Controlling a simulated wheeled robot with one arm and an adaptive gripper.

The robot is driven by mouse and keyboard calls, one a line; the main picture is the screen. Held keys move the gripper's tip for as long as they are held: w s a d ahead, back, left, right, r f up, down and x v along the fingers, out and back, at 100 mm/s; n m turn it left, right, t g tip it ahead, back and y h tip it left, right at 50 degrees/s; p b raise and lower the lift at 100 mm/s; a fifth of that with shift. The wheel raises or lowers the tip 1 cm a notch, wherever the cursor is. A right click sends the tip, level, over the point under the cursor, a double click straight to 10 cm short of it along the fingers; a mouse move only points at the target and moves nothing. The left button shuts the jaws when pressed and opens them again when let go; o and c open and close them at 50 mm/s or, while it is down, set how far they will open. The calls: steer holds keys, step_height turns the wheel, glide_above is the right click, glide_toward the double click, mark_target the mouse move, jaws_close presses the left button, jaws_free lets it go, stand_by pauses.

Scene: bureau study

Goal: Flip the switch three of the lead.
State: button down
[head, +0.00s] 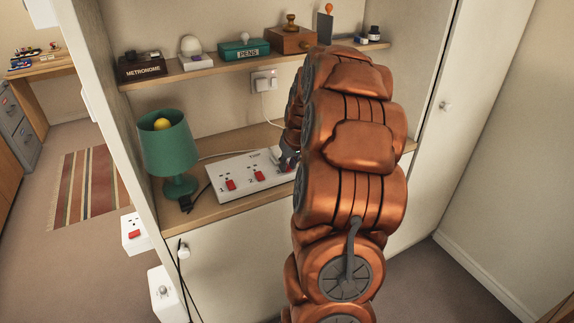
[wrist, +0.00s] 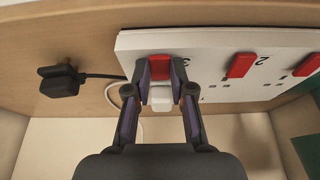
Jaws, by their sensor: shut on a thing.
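The lead is a white extension block (head: 240,176) with red switches, lying on the lower shelf in the head view. Switch one (head: 231,184) and switch two (head: 259,175) show there; switch three is hidden behind my arm and gripper (head: 287,158). In the wrist view, red switch three (wrist: 160,66), beside the printed 3, sits between the two fingertips of my gripper (wrist: 160,74). My gripper is shut on it. Switch two (wrist: 241,65) and switch one (wrist: 307,65) lie to the right. I cannot tell which way switch three is tilted.
A white plug-like piece (wrist: 160,97) shows between the fingers. A black plug (wrist: 60,80) lies beside the block. A green lamp (head: 169,150) stands left of the block. The upper shelf (head: 205,67) holds a metronome, a pens box and other items. A wall socket (head: 263,82) is behind.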

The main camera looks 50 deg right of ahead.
mark_target(289, 170)
steer(key=shift+w+d+g+y+b, duration=0.15)
steer(key=shift+w+g+y+b, duration=0.25)
steer(key=shift+g+b, duration=0.5)
steer(key=shift+g, duration=0.3)
steer(key=shift+r, duration=0.1)
steer(key=c, duration=1)
jaws_free()
steer(key=shift+r, duration=0.1)
step_height(289, 170, up, 12)
steer(key=s, duration=0.1)
steer(key=shift+a, duration=0.2)
steer(key=shift+s, duration=0.1)
